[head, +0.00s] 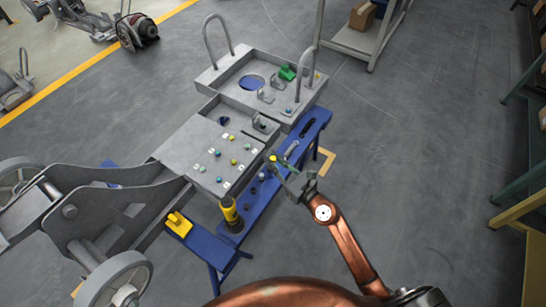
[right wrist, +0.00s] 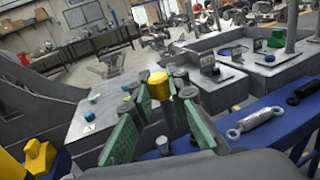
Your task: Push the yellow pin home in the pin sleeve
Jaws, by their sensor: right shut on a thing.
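My right gripper (head: 280,167) is shut on the yellow pin (head: 272,158) and holds it over the blue bench, beside the grey chassis. In the right wrist view the yellow pin (right wrist: 158,86) stands up between the green finger pads of the gripper (right wrist: 162,100); its lower part is hidden. A grey bracket (head: 262,125) stands on the chassis near the bench, and it also shows beyond the pin in the right wrist view (right wrist: 210,67). I cannot tell for sure whether this bracket is the pin sleeve. The pin is apart from it. My left gripper is not in view.
The chassis plate (head: 190,150) has several small coloured studs. A green block (head: 287,72) lies in the far tray. Floor right of the bench is clear.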

